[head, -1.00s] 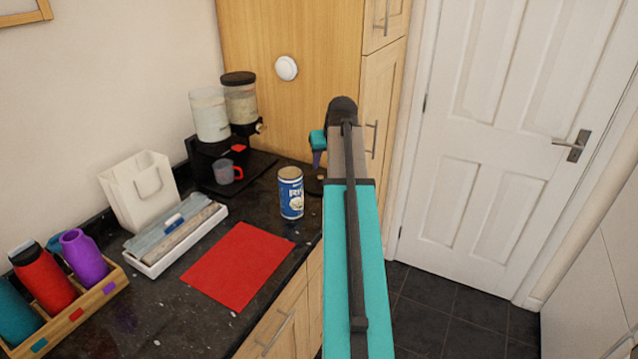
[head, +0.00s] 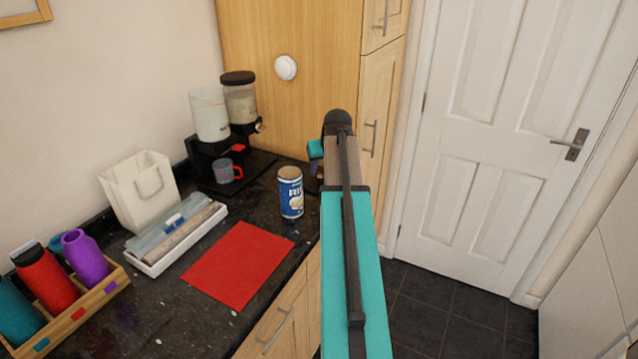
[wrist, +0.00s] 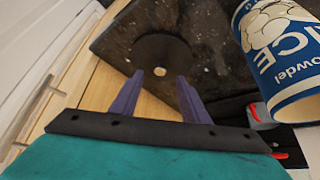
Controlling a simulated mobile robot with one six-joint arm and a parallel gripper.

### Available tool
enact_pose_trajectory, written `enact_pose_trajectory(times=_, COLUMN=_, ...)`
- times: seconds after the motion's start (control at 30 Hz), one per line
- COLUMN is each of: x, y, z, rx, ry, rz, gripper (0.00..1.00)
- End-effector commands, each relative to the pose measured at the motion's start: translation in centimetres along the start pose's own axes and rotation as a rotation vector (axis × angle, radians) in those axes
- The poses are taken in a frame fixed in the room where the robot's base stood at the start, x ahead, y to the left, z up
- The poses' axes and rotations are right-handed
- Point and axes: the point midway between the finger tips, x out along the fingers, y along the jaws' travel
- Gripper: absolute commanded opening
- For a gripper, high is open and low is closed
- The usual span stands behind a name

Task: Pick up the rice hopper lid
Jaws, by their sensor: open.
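The rice hopper lid (wrist: 162,52) is a dark round disc lying flat on the black speckled counter, seen in the wrist view near the counter's edge. In the head view it is mostly hidden behind my arm. My gripper (wrist: 160,76) has two purple fingers, spread apart and empty. In the wrist view the fingertips point toward the lid and show just below it, apart from it. The dispenser's left hopper (head: 210,115) has no dark lid; the right hopper (head: 240,100) has one.
A blue rice can (head: 291,194) stands close left of my gripper; it also shows in the wrist view (wrist: 282,55). A red mat (head: 238,264), a white tray (head: 160,262), a white bag (head: 138,190) and a bottle rack (head: 95,310) lie further left. A wooden cabinet (head: 300,100) rises behind.

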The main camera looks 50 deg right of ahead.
Motion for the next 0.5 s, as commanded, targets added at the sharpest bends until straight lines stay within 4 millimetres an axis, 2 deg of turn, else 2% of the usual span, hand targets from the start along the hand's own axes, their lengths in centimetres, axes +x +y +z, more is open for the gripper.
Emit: enact_pose_trajectory(times=0.5, x=4.2, y=-0.1, z=-0.3, rx=-0.001, ry=-0.001, rz=-0.001, gripper=0.42)
